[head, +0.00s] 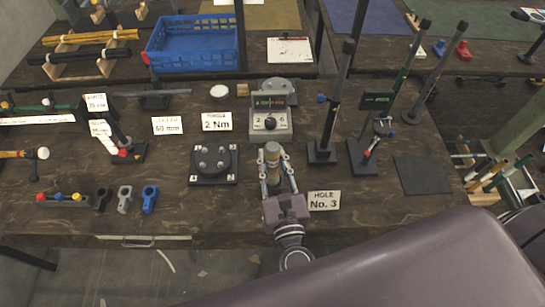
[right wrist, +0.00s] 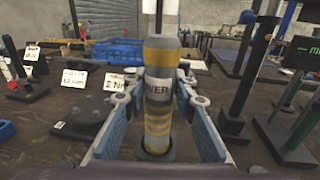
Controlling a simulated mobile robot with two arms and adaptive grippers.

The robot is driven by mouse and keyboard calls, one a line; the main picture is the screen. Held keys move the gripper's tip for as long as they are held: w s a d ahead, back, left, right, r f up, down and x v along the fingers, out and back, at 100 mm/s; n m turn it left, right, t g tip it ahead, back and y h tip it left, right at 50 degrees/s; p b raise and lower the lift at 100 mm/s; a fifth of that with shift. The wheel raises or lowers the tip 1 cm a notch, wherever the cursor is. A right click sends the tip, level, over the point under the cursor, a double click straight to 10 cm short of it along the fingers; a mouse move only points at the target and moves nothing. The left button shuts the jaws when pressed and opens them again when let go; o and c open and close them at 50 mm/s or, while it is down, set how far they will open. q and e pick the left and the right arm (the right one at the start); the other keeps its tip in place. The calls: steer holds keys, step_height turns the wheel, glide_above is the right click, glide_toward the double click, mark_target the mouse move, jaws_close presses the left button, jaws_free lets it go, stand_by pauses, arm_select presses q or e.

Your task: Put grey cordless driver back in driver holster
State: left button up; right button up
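The grey driver (head: 271,152) is an upright grey cylinder with yellow bands. In the right wrist view the driver (right wrist: 159,92) carries a label ending in "VER", and a dark ring surrounds its lower end. I cannot make out whether the dark ring belongs to the driver holster; no other holster is clearly identifiable. My left gripper is not in view.
A torque tester (head: 270,122) stands just behind the driver. A round plate fixture (head: 213,163) is to the left, and a "HOLE No. 3" card (head: 324,201) to the right. Tall black posts (head: 322,150) rise at the right. A blue crate (head: 193,43) stands farther back.

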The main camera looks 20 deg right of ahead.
steer(key=o, duration=0.5)
steer(key=shift+r, duration=0.1)
steer(key=shift+s, duration=0.2)
steer(key=s+a, duration=0.1)
steer(key=s, duration=1)
steer(key=shift+s+a, duration=0.3)
steer(key=shift+r, duration=0.1)
